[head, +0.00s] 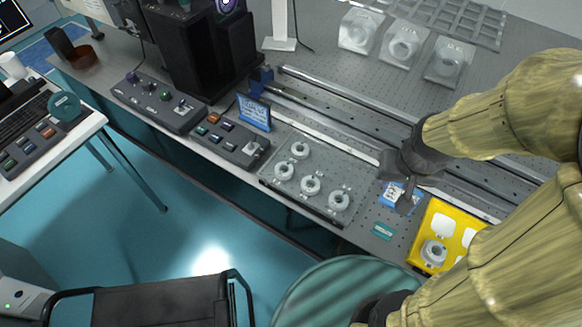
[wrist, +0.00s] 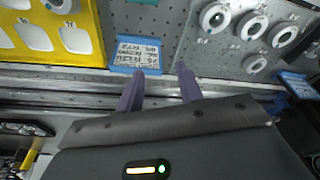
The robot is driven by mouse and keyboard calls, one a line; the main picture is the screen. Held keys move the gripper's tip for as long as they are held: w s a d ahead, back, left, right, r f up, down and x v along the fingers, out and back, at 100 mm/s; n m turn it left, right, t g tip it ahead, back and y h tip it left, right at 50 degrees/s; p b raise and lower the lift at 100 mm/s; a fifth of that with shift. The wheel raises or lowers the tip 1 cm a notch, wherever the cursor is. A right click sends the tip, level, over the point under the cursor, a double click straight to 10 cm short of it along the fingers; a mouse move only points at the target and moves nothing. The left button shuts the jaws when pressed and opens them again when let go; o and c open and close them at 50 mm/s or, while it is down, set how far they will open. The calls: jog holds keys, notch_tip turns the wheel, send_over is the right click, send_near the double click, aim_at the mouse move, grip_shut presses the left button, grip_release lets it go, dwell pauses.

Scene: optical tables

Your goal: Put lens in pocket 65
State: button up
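Several white ring-shaped lenses, one of them (head: 311,185), sit on a grey plate (head: 322,212) on the table; they also show at upper right in the wrist view, one being this ring (wrist: 250,27). A yellow tray (head: 419,246) with white pockets stands at lower right; one ring lens (head: 434,252) sits on it. In the wrist view the yellow tray (wrist: 97,30) is at upper left; its pocket numbers are too small to read surely, so I cannot tell which is 65. My gripper (wrist: 160,82) is open and empty, above the rails; it also shows in the head view (head: 410,200).
A blue-edged label card (wrist: 138,55) lies between tray and plate, just beyond my fingertips. Long metal rails (head: 350,113) run behind the plate. Control boxes (head: 230,137) and a blue sign (head: 254,113) stand left of it. Clear lens holders (head: 402,45) stand at the back.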

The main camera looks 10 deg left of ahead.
jog(key=o, duration=0.7)
jog(key=shift+w+a+r+p, duration=0.2)
jog(key=shift+a+r+p, duration=0.05)
jog(key=shift+p, duration=0.05)
jog(key=shift+o, duration=0.2)
jog(key=w+a+r+n+g+p, duration=0.1)
jog(key=w+a+n+p, duration=0.1)
jog(key=a+p, duration=0.4)
jog(key=w+a+r+n+p, duration=0.2)
jog(key=a+p, duration=0.4)
jog(key=a, duration=0.5)
jog(key=w+a+r+n+g+p, duration=0.1)
jog(key=w+a+r+n+p, duration=0.1)
jog(key=a+p, duration=0.5)
jog(key=shift+w+a+r+n+g, duration=0.3)
jog(key=shift+a+n, duration=0.1)
jog(key=shift+a, duration=0.6)
jog(key=shift+f, duration=0.15)
